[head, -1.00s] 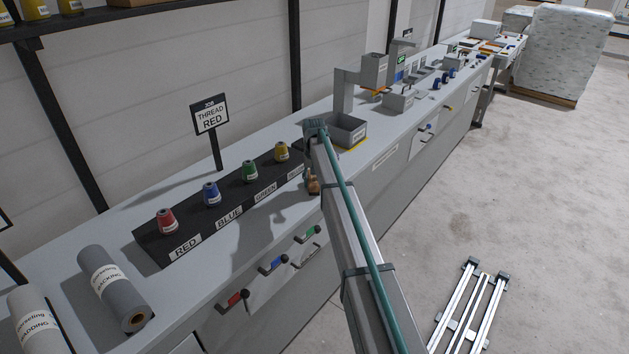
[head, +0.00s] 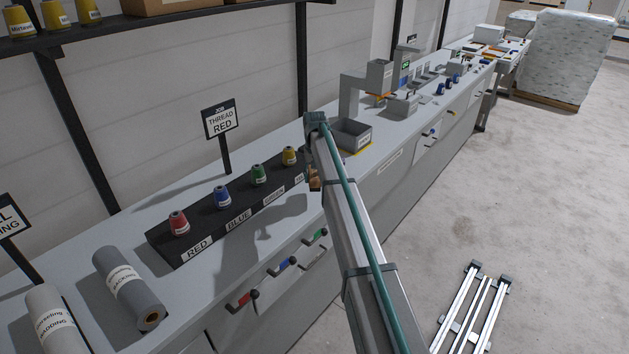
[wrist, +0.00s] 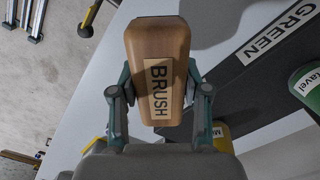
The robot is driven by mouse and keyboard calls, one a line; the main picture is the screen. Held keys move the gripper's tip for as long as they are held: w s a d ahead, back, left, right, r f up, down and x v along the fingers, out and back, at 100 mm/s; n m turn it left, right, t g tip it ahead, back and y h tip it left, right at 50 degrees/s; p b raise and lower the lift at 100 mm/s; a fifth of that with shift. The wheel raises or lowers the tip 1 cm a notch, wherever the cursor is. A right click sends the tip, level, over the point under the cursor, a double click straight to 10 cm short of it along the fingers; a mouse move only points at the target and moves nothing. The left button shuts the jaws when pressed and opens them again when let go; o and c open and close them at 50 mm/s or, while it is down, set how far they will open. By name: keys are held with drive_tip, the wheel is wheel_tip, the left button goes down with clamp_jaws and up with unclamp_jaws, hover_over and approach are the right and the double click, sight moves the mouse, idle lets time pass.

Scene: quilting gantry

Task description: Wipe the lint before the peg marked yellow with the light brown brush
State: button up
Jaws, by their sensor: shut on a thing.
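My gripper (wrist: 158,78) is shut on the light brown brush (wrist: 158,45), a wooden block labelled BRUSH, in the wrist view. In the head view my arm mostly hides the brush (head: 315,183), with a sliver showing near the right end of the black rack (head: 205,238). The yellow spool (head: 289,155) stands on the rack just left of my arm. Part of it shows low in the wrist view (wrist: 222,134), beside the right finger. I cannot make out any lint.
Green (head: 259,174), blue (head: 221,196) and red (head: 179,223) spools stand on the rack. A THREAD RED sign (head: 222,122) stands behind it. A grey bin (head: 351,134) is right of my arm.

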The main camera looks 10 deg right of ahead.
drive_tip(key=shift+r+p, duration=0.3)
drive_tip(key=shift+r, duration=0.75)
